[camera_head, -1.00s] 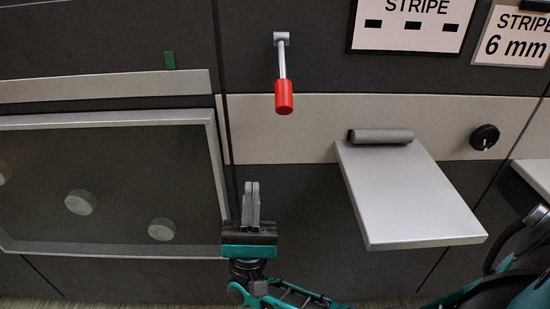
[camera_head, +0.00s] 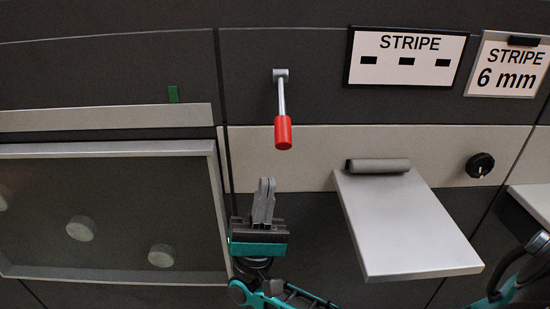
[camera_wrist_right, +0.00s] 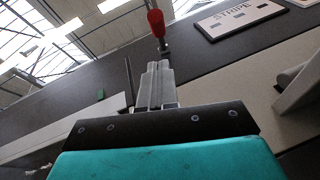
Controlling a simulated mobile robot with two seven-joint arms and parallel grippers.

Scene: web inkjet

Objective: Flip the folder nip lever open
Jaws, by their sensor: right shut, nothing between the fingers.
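The nip lever is a metal rod with a red grip (camera_head: 283,133), hanging down from a small pivot block (camera_head: 281,74) on the dark panel. In the right wrist view the red grip (camera_wrist_right: 156,23) shows beyond my fingertips. My right gripper (camera_head: 266,182) is shut and empty, its fingers pointing up. It is below and slightly left of the red grip, with a gap between them in the head view. The right wrist view shows its fingers (camera_wrist_right: 157,68) together. My left gripper is not in view.
A grey metal shelf (camera_head: 405,225) with a roller (camera_head: 378,166) juts out at right. A black knob (camera_head: 480,165) sits beyond it. A framed window (camera_head: 110,210) is at left. STRIPE (camera_head: 406,58) and STRIPE 6 mm (camera_head: 507,65) signs hang upper right. The panel around the lever is clear.

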